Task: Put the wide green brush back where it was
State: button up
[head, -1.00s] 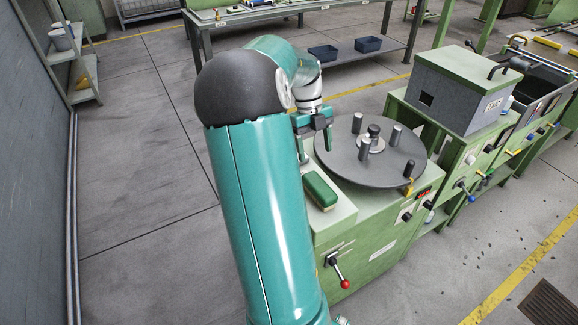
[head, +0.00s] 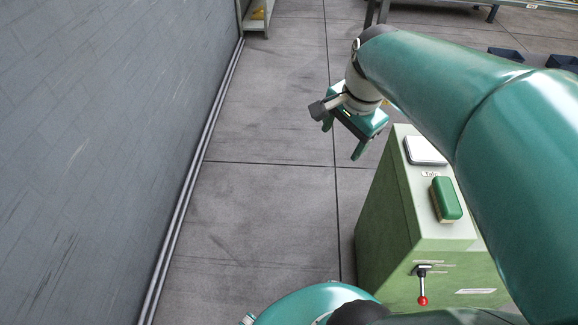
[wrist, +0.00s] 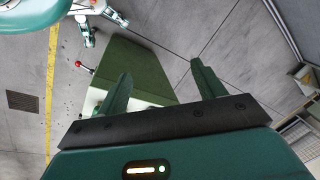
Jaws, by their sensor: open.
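The wide green brush (head: 446,199), with a green back and pale bristles, lies on the top of a green cabinet (head: 385,215) in the head view, near its front end. My gripper (head: 344,138) is open and empty, with its two fingers apart, to the left of the cabinet and away from the brush. In the wrist view the open fingers (wrist: 161,70) show with nothing between them, and the green side of the cabinet (wrist: 140,65) is behind them. I cannot make out the brush there.
A small white-topped scale (head: 425,150) and a label (head: 430,174) are on the cabinet behind the brush. A lever with a red knob (head: 422,299) sticks out of the cabinet's front. A grey wall (head: 100,130) stands at left, with free floor (head: 265,190) between it and the cabinet.

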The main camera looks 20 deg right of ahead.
jog(key=s+a+n+t, duration=0.3)
jog(key=s+a+n, duration=0.2)
jog(key=a+n, duration=0.8)
jog(key=shift+s+a+r+n, duration=0.2)
jog(key=shift+a+r+n, duration=0.2)
jog(key=shift+n, duration=0.4)
